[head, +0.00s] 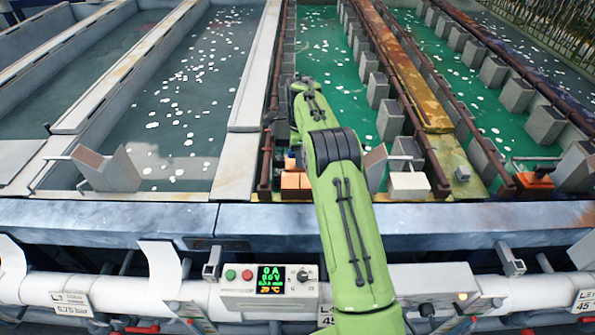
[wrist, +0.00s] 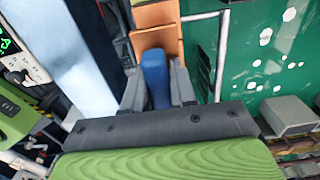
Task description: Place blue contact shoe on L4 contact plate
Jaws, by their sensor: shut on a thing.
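The blue contact shoe (wrist: 155,78) is between the two fingers of my gripper (wrist: 157,88) in the wrist view, and the fingers are shut on it. An orange block with a flat top face (wrist: 156,16) lies just beyond the shoe's far end. I cannot tell whether the shoe touches it. In the head view, orange blocks (head: 296,184) sit at the near end of a brown rail, left of my green arm. My arm hides most of the gripper and shoe there. I cannot read which contact plate is L4.
Tanks with green liquid (head: 328,50) lie behind the blue-grey front ledge (head: 130,215). A control box (head: 270,287) with a lit display is on the front. A white block (head: 410,184) and another orange block (head: 534,181) stand to the right. A thin metal bar (wrist: 222,55) is close right of the gripper.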

